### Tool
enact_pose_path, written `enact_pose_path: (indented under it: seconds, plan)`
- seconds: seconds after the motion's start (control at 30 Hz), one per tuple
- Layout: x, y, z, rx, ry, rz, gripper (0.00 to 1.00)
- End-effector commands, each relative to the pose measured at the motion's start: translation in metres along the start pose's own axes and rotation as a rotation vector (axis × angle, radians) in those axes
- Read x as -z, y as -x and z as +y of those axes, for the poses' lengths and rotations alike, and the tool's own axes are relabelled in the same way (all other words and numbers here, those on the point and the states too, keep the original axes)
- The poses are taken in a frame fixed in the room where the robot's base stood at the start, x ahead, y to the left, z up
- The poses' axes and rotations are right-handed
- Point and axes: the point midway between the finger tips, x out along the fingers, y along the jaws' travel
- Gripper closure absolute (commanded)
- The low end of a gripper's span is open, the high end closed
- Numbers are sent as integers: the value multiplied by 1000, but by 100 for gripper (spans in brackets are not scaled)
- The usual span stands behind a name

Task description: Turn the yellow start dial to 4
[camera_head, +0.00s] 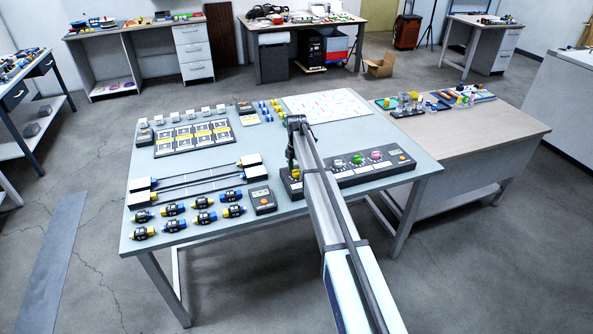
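A dark control panel (345,178) lies along the front right edge of the grey-blue table. A yellow dial (295,174) sits at its left end; its setting is too small to read. My arm reaches in from the bottom of the picture and passes over the panel, hiding part of it. My gripper (291,160) points down just above the yellow dial. I cannot tell whether it touches the dial, or whether its fingers are open or shut.
A green dial (357,159), a pink dial (376,155) and an orange button (402,157) stand farther right on the panel. Left are a small dark box (262,199), blue-and-yellow sensors (205,217) and long rods (200,180). A white sheet (335,106) lies behind.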

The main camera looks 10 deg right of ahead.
Motion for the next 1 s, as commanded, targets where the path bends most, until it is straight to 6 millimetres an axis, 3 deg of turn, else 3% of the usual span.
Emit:
enact_pose_path:
  seconds: [0.03,0.17,0.63,1.0]
  plan:
    - [0,0,0,0,0,0,53]
    - [0,0,0,0,0,0,99]
    - [0,-1,0,1,-58,0,99]
    - [0,-2,0,2,-322,1,99]
